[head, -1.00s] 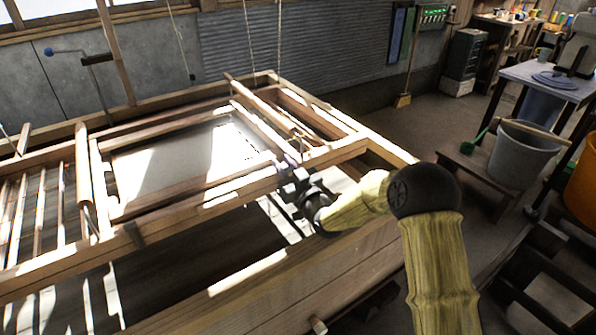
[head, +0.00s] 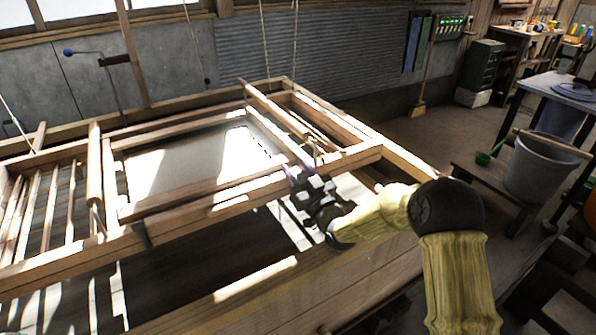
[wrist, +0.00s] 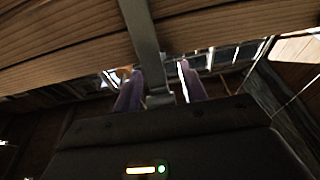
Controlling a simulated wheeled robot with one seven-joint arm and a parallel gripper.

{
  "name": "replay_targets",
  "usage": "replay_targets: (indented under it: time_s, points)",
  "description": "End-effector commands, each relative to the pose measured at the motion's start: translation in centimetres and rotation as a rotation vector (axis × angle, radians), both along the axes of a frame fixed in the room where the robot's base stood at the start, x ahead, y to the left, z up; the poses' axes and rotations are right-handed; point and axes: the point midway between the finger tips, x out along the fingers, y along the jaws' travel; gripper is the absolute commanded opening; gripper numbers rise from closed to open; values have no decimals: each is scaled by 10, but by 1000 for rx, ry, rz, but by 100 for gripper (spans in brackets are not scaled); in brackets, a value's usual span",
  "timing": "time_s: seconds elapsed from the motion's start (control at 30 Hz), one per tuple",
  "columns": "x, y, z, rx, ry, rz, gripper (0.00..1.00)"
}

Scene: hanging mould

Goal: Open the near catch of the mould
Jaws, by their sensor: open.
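The mould (head: 240,187) is a wooden frame with a pale sheet inside, hanging over the vat. My gripper (head: 303,181) is at its near long bar, towards the right corner, on the side facing me. In the wrist view my gripper (wrist: 160,88) has its two purple fingers apart. A grey metal catch (wrist: 143,35) runs down across the wooden bar, and its lower end lies between the fingers. I cannot tell whether either finger touches it. In the head view my gripper largely hides this catch. A dark metal piece (head: 141,233) sits on the same bar further left.
The wooden vat (head: 300,290) lies below the mould. Cords (head: 263,40) hang from above. A slatted wooden rack (head: 45,215) is at left. A grey bucket (head: 540,168) stands on a low bench at right, with open floor between it and the vat.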

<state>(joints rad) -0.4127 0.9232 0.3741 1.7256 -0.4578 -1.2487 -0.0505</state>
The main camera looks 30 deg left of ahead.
Motion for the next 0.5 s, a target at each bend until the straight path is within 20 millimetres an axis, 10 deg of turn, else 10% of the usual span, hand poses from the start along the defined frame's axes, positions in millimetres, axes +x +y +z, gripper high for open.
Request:
replay_targets:
  time_s: [0.5]
  points:
    - [0,0,76,1,-3,0,42]
